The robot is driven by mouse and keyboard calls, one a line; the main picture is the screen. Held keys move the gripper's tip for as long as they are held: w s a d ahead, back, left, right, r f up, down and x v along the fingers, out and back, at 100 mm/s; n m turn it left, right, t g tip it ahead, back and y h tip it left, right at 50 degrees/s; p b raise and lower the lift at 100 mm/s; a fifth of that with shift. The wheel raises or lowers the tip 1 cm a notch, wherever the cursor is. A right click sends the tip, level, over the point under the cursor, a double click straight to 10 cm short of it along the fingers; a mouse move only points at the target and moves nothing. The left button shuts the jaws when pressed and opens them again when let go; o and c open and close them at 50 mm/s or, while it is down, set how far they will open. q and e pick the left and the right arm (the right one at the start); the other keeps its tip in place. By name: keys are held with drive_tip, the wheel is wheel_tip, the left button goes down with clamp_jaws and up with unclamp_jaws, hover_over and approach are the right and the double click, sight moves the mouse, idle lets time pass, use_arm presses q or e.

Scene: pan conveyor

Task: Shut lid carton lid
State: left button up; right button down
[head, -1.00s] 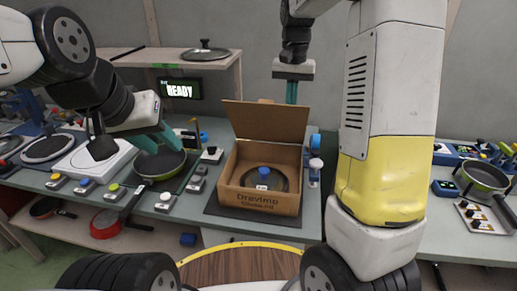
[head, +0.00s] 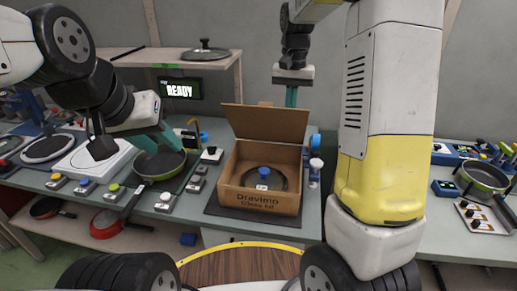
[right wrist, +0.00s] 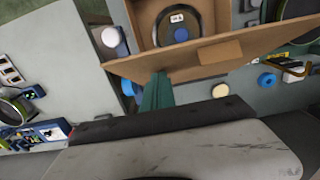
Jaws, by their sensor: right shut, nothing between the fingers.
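The brown carton (head: 258,201) stands on the table with its front facing me. Its lid (head: 265,122) is open, standing up from the back edge and leaning back. A lidded round pan piece with a blue knob (head: 264,178) lies inside. My right gripper (head: 291,98) points down behind the lid's upper right part, its tips partly hidden by the lid. In the right wrist view its shut, empty teal fingers (right wrist: 157,92) are right by the outer side of the lid (right wrist: 205,58); contact is unclear. My left gripper (head: 158,138) hangs over a dark pan (head: 160,165), its fingers overlapping too much to judge.
A screen reading READY (head: 180,88) stands behind the table, below a shelf with a glass lid (head: 206,53). Blue-and-white knobs (head: 315,165) are close to the carton's right side. Several button boxes (head: 85,186) line the front left edge.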

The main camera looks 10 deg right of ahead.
wheel_tip(320, 180, down, 12)
idle(7.5)
